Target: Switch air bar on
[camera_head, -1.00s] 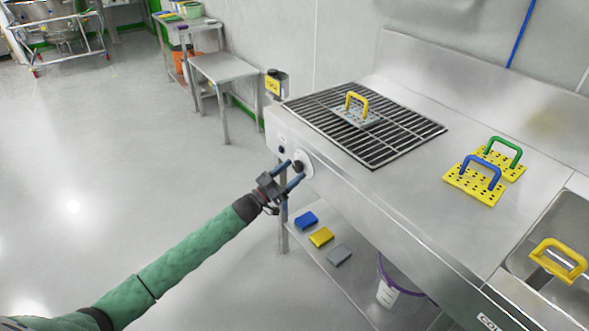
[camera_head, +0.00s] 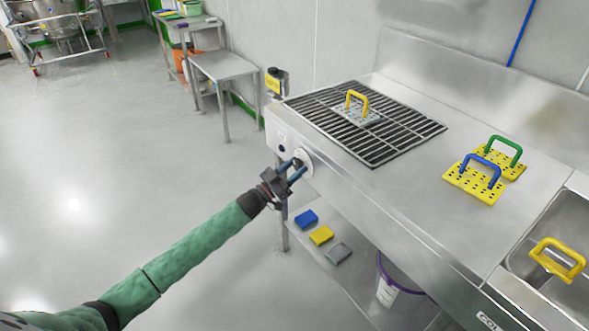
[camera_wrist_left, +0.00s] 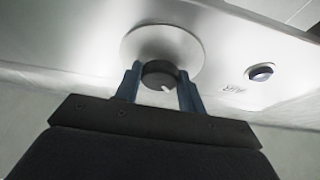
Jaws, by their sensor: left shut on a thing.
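The black round knob (camera_wrist_left: 160,73) sits on a pale round plate (camera_wrist_left: 161,42) on the steel bench front, and a small white mark shows on its lower edge. In the head view the plate (camera_head: 306,160) is at the left end of the bench front. My left gripper (camera_head: 295,168) reaches it from the lower left. In the left wrist view the two blue fingers of my left gripper (camera_wrist_left: 160,85) stand on either side of the knob and are shut on it. My right gripper is not in view.
A small dark button (camera_wrist_left: 261,73) is beside the plate. A grille (camera_head: 400,142) with a yellow-handled plate (camera_head: 357,104) is on the bench top (camera_head: 425,180). Below, a lower shelf (camera_head: 345,285) holds blue, yellow and grey blocks.

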